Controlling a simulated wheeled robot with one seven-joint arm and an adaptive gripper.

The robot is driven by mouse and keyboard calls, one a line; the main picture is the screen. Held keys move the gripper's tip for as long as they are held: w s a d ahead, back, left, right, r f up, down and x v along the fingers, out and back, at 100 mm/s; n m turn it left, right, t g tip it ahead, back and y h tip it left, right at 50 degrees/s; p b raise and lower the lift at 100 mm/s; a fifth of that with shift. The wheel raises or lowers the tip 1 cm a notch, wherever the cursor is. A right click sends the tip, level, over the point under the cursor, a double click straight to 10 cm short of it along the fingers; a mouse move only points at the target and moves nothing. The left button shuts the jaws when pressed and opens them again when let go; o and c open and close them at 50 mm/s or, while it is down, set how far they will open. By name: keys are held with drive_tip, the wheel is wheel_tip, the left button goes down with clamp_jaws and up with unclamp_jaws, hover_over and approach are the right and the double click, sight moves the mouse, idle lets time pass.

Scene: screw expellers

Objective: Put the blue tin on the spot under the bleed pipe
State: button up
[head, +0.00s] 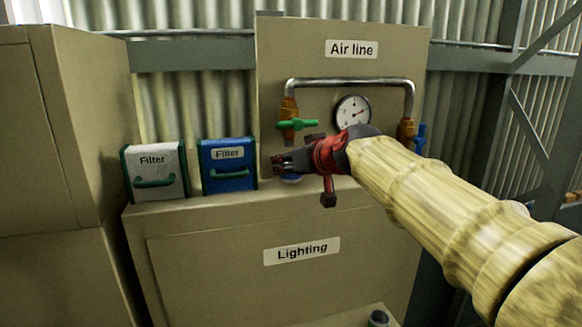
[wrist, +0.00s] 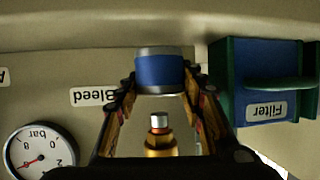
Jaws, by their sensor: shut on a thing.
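The blue tin (wrist: 160,70) has grey bands at its ends and sits between the fingertips of my gripper (wrist: 163,84) in the wrist view. My gripper (head: 281,163) is shut on it, low in front of the Air line panel. The wrist picture is upside down. The bleed pipe's brass body and grey tip (wrist: 159,122) show between the fingers, in line with the tin and apart from it in the picture. In the head view a small bluish patch shows just below my gripper; most of the tin is hidden. I cannot make out the spot or whether the tin touches the ledge.
A blue Filter box (head: 227,166) stands close to the left of my gripper, with a white Filter box (head: 155,172) beyond it. The green valve handle (head: 297,124) and gauge (head: 353,111) are above. The Lighting cabinet (head: 200,285) is below. A "Bleed" label (wrist: 93,96) is beside the pipe.

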drive_tip(key=shift+f, duration=0.6)
drive_tip(key=shift+f, duration=0.25)
drive_tip(key=o, duration=1.1)
drive_tip(key=shift+r, duration=0.1)
drive_tip(key=shift+o, duration=0.2)
drive_tip(key=shift+r, duration=0.1)
drive_tip(key=shift+s+r, duration=0.1)
drive_tip(key=shift+r, duration=0.1)
drive_tip(key=b+v, duration=0.2)
drive_tip(key=v, duration=0.9)
drive_tip(key=shift+s+d, duration=0.3)
drive_tip(key=shift+s, duration=0.05)
